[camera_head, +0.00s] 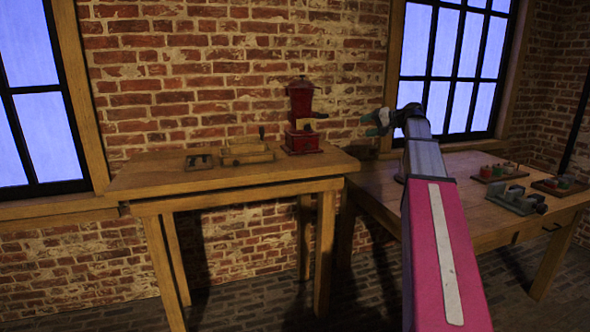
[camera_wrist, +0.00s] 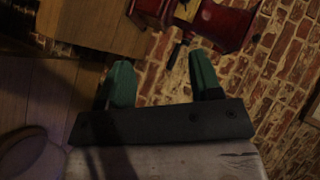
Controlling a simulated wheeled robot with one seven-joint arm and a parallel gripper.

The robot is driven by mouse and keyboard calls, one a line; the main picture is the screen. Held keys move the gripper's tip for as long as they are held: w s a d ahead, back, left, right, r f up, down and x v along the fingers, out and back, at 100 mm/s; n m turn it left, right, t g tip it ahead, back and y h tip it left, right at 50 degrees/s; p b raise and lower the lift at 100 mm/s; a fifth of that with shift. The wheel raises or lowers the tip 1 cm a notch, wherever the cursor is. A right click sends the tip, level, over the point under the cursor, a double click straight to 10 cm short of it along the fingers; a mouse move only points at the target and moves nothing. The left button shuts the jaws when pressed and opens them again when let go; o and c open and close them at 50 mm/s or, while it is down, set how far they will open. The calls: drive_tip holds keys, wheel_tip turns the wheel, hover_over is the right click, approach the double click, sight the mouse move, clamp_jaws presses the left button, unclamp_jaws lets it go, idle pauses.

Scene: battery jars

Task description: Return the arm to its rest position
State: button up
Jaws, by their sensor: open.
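My gripper (camera_head: 376,122) is raised above the gap between the two wooden tables, at the end of my pink and grey arm. In the wrist view its two green fingertips (camera_wrist: 156,80) stand apart with nothing between them. A red machine (camera_wrist: 222,22) shows beyond the fingers in that view. In the head view the same red machine (camera_head: 302,120) stands on the left table, to the left of my gripper and apart from it.
The left table (camera_head: 230,182) also holds a wooden device (camera_head: 247,152) and a small flat item (camera_head: 199,162). The right table (camera_head: 450,210) holds a grey metal tool (camera_head: 515,199) and trays with small coloured jars (camera_head: 498,172). A brick wall with windows stands behind.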

drive_tip(key=s+a+f+g+h, duration=0.1)
drive_tip(key=s+a+f+h, duration=0.15)
drive_tip(key=f, duration=0.65)
drive_tip(key=s+a+f+g+h, duration=0.1)
drive_tip(key=s+a+f, duration=0.25)
drive_tip(key=f, duration=0.65)
drive_tip(key=s+a+f+g+h, duration=0.1)
drive_tip(key=s+a+f+h, duration=0.15)
drive_tip(key=f, duration=0.65)
drive_tip(key=s+a+f+n+g+h, duration=0.1)
drive_tip(key=s+f+g+h, duration=0.3)
drive_tip(key=s+f, duration=1.9)
drive_tip(key=shift+a+n+h, duration=0.3)
drive_tip(key=shift+n+h, duration=0.1)
drive_tip(key=shift+h, duration=0.6)
